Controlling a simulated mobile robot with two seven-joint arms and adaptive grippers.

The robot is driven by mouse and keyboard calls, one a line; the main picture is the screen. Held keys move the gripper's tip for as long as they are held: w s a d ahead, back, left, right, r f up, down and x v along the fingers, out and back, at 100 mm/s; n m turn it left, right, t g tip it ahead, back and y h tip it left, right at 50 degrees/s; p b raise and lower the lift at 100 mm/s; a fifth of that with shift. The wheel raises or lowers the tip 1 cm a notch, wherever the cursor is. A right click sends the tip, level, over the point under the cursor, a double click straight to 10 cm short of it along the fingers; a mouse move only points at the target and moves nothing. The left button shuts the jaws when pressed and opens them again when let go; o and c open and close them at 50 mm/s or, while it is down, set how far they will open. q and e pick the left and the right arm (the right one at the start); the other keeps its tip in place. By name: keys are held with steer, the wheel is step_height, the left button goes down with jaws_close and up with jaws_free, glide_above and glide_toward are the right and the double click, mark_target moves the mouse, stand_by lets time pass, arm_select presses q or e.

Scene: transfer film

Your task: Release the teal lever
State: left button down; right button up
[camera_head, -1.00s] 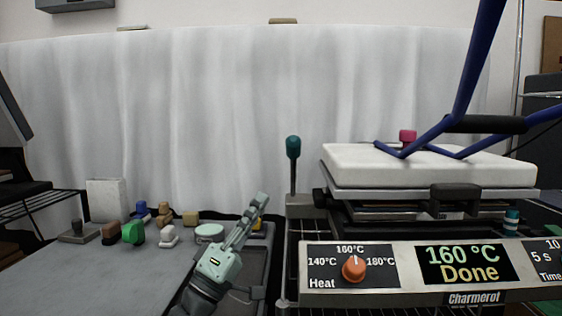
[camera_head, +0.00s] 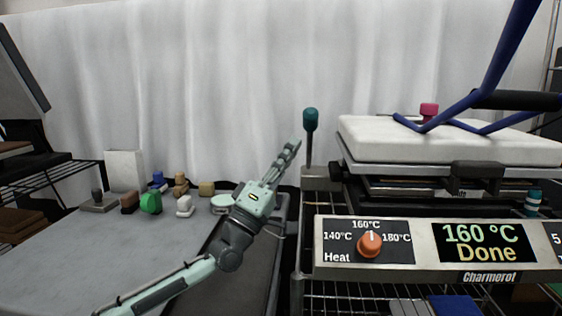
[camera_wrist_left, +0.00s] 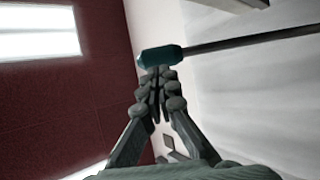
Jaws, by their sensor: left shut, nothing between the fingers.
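The teal lever (camera_head: 310,121) stands upright on a thin dark rod at the left end of the heat press (camera_head: 335,225). My left gripper (camera_head: 294,146) is shut and empty, just left of the lever and slightly below its knob. In the left wrist view the teal knob (camera_wrist_left: 160,56) lies just past my fingertips (camera_wrist_left: 157,76). I cannot tell whether they touch it. My right gripper is not in view.
The orange heat dial (camera_head: 369,244) points near 160 °C, and the display (camera_head: 478,243) reads "160 °C Done". A grey table (camera_head: 90,255) at left holds several small stamps and blocks. A blue frame (camera_head: 497,60) rises over the white press top (camera_head: 430,140).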

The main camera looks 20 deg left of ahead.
mark_target(306, 126)
arm_select(q)
steer(key=shift+x, duration=1.7)
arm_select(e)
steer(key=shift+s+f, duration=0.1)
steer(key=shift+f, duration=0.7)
arm_select(q)
steer(key=shift+w, duration=0.1)
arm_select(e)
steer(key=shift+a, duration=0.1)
